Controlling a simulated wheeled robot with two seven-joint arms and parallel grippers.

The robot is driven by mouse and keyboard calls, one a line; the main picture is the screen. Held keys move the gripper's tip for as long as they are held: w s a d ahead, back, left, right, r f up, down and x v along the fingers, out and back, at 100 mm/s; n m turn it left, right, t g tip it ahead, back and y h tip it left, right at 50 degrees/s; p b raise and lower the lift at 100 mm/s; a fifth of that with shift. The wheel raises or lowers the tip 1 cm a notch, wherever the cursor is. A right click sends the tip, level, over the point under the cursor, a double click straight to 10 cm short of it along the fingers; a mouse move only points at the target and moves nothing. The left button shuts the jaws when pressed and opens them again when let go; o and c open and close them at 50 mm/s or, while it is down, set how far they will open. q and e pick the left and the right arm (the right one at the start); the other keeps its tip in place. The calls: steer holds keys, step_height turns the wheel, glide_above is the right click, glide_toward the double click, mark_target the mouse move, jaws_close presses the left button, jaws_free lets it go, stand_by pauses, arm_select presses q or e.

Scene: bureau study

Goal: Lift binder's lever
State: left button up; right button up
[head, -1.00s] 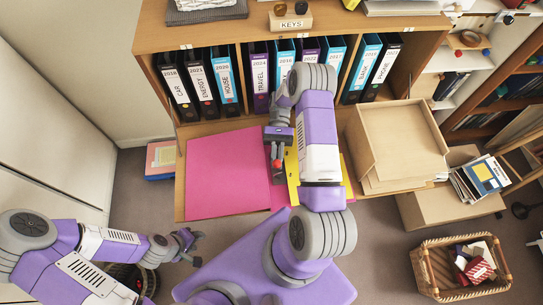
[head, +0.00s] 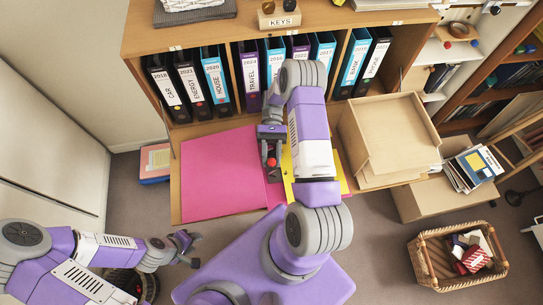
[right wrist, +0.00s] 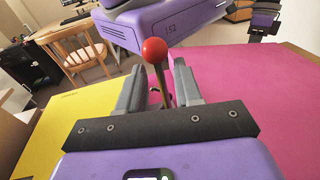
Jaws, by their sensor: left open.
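An open binder lies flat on the shelf front, with a pink side (head: 215,175) and a yellow side (head: 288,170). Its metal lever with a red ball tip (head: 271,162) stands up between them; in the right wrist view the red ball (right wrist: 154,50) shows clearly. My right gripper (head: 270,155) is over the binder's middle. Its two fingers (right wrist: 160,85) stand on either side of the lever's rod, with gaps visible, so it looks open around the lever. My left gripper (head: 190,248) is open and empty, low at the left, away from the binder.
Several upright binders (head: 215,80) fill the shelf behind. A wooden tray stack (head: 390,135) stands right of the open binder. A wicker basket (head: 458,258) and a cardboard box (head: 420,203) are on the floor at right. A chair (right wrist: 75,48) shows in the right wrist view.

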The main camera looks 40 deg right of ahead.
step_height(320, 180, up, 10)
steer(key=p, duration=0.1)
steer(key=shift+p, duration=0.3)
stand_by(0.5)
